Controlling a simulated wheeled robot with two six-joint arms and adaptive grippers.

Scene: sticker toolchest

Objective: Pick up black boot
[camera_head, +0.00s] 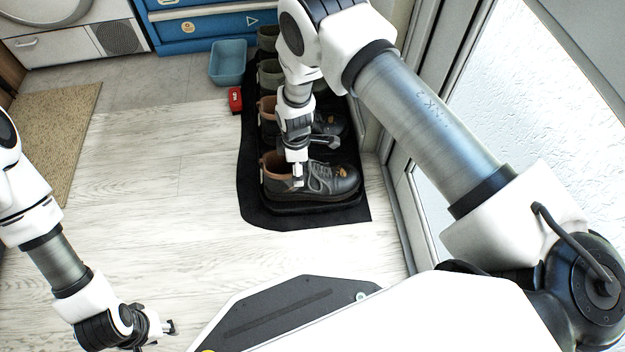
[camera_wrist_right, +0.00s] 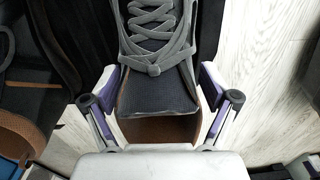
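The black boot (camera_head: 335,181), dark grey with grey laces and a brown inner collar, stands upright at the near end of the black shoe mat (camera_head: 250,208), toe to the right. My right gripper (camera_head: 298,172) is down at its ankle opening. In the right wrist view my right gripper (camera_wrist_right: 160,100) has its fingers spread on either side of the boot (camera_wrist_right: 158,88), close to the collar; firm contact cannot be made out. My left gripper (camera_head: 166,330) is low at the bottom left, empty and apparently open, away from the boot.
Several other shoes stand in a row behind the boot, including a brown-lined one (camera_head: 268,110). A red box (camera_head: 235,99) and a blue bin (camera_head: 228,64) are left of the mat. A glass door (camera_head: 480,100) bounds the right. The pale floor (camera_head: 150,180) is clear.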

